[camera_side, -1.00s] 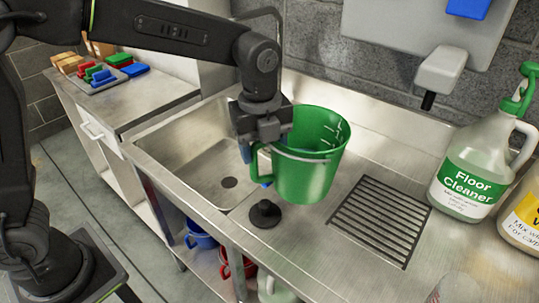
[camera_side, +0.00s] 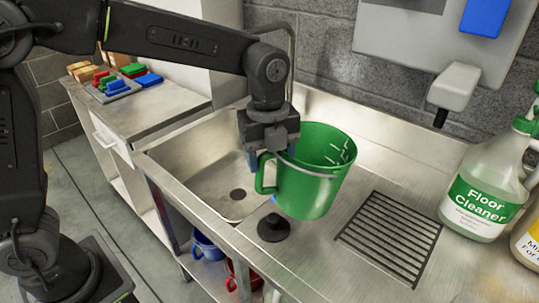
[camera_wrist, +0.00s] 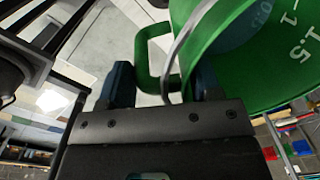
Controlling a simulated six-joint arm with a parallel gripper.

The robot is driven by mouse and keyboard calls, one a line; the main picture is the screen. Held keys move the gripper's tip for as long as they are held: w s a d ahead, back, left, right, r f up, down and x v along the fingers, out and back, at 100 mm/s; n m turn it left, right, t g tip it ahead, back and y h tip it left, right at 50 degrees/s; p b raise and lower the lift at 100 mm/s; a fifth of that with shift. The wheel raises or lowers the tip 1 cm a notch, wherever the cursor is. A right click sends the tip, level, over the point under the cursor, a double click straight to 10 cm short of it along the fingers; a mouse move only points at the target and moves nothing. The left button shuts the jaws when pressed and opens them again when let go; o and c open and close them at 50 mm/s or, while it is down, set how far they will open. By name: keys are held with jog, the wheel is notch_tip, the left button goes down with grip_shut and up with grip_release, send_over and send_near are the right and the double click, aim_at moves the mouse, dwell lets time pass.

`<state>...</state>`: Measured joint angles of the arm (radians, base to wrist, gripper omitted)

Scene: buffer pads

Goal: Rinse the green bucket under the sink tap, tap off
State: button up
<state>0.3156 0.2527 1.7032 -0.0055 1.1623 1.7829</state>
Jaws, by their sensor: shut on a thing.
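The green bucket (camera_side: 318,185), with scale marks inside, hangs from my gripper (camera_side: 268,157) upright or nearly so, above the counter by the sink's right edge. In the wrist view the bucket (camera_wrist: 225,75) fills the upper right. Its green side handle (camera_wrist: 143,60) and a thin grey bail lie between the fingers of my gripper (camera_wrist: 162,85). The jaws are shut on the bucket at this handle side; the exact contact is unclear. The steel sink (camera_side: 195,185) is left of the bucket. The tap's thin pipe (camera_side: 293,60) rises behind my arm; no water shows.
A black plug (camera_side: 273,228) stands below the bucket. A drain grate (camera_side: 388,238) is to the right, then a floor cleaner jug (camera_side: 482,205). A wall dispenser (camera_side: 454,87) hangs above. Coloured blocks (camera_side: 115,85) lie on the left counter. Blue and red buckets sit underneath.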

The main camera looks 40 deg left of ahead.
jog(key=shift+r, duration=0.1)
grip_shut()
jog(key=shift+w+a+r+n, duration=0.1)
jog(key=shift+w+a+n, duration=0.05)
jog(key=shift+n, duration=0.4)
jog(key=shift+w+a+r+n, duration=0.1)
jog(key=shift+n, duration=0.45)
jog(key=w+a+f+n, duration=0.2)
jog(key=a+f, duration=0.3)
jog(key=a, duration=0.6)
jog(key=w+a+f+n, duration=0.3)
jog(key=a+f, duration=0.2)
jog(key=a, duration=0.6)
jog(key=w+a+f+n, duration=0.2)
jog(key=a+f, duration=0.3)
jog(key=a, duration=0.6)
jog(key=s+a+f+m, duration=0.2)
jog(key=a+f+m, duration=0.2)
jog(key=a, duration=0.2)
jog(key=s+a+f+m+t, duration=0.1)
jog(key=s+a+f+m, duration=0.1)
jog(key=a+f+m, duration=0.2)
jog(key=shift+a+f+m+h, duration=0.15)
jog(key=shift+a+m+h, duration=0.35)
jog(key=shift+a, duration=1.15)
